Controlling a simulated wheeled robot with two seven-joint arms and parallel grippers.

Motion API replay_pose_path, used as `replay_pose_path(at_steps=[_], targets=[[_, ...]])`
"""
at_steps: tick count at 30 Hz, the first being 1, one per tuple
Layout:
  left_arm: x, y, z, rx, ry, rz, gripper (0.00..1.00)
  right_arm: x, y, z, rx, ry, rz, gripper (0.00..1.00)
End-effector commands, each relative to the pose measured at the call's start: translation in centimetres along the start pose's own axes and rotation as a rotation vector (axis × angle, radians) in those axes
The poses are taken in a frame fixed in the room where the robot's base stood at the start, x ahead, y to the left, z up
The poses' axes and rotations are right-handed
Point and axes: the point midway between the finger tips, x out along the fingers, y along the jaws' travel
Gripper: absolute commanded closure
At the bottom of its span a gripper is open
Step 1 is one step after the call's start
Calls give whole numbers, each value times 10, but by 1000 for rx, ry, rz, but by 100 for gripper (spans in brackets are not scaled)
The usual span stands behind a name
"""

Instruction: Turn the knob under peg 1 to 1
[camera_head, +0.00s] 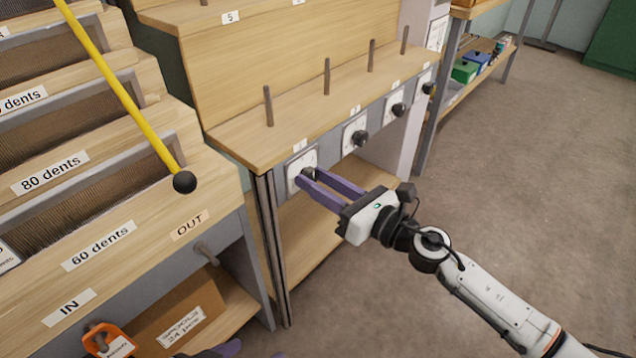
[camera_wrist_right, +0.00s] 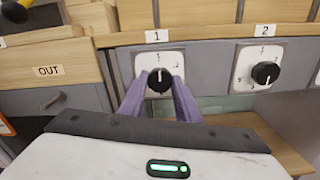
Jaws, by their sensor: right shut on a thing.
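Peg 1 (camera_head: 268,106) is the nearest upright wooden peg on the shelf, above the label 1. Below it, a black knob (camera_wrist_right: 159,81) sits on a white dial plate (camera_wrist_right: 142,62); it also shows in the head view (camera_head: 308,174). The knob's white mark points about straight up in the right wrist view; the dial's numbers are too small or covered to read. My right gripper (camera_head: 311,181) has its purple fingers shut on this knob, one on each side. A purple bit of what looks like my left gripper (camera_head: 228,348) shows at the bottom edge.
Knob 2 (camera_wrist_right: 265,73) is to the right, with more knobs (camera_head: 398,109) farther along the panel. A yellow rod with a black ball (camera_head: 184,181) hangs over the dents rack at left. A cardboard box (camera_head: 180,310) sits low. The floor at right is clear.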

Motion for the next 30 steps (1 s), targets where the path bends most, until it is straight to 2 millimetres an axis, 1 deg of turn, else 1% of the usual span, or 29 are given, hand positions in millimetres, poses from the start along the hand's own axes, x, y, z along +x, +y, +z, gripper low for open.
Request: replay_pose_path(at_steps=[1, 9, 18, 19, 21, 22, 30], targets=[[0, 0, -1, 0, 6, 1, 39, -1, 0, -2, -12, 4, 0, 93], [0, 1, -2, -3, 13, 3, 39, -1, 0, -2, -44, 4, 0, 93], [0, 2, 3, -7, 3, 5, 39, -1, 0, -2, -45, 4, 0, 93], [0, 2, 4, -8, 2, 5, 39, -1, 0, -2, -45, 4, 0, 67], [0, 2, 5, -9, 0, 6, 39, -1, 0, -2, -44, 4, 0, 55], [0, 2, 5, -9, -1, 6, 39, -1, 0, -2, -44, 3, 0, 52], [0, 2, 5, -8, -2, 5, 39, -1, 0, 0, -42, 1, 0, 52]])
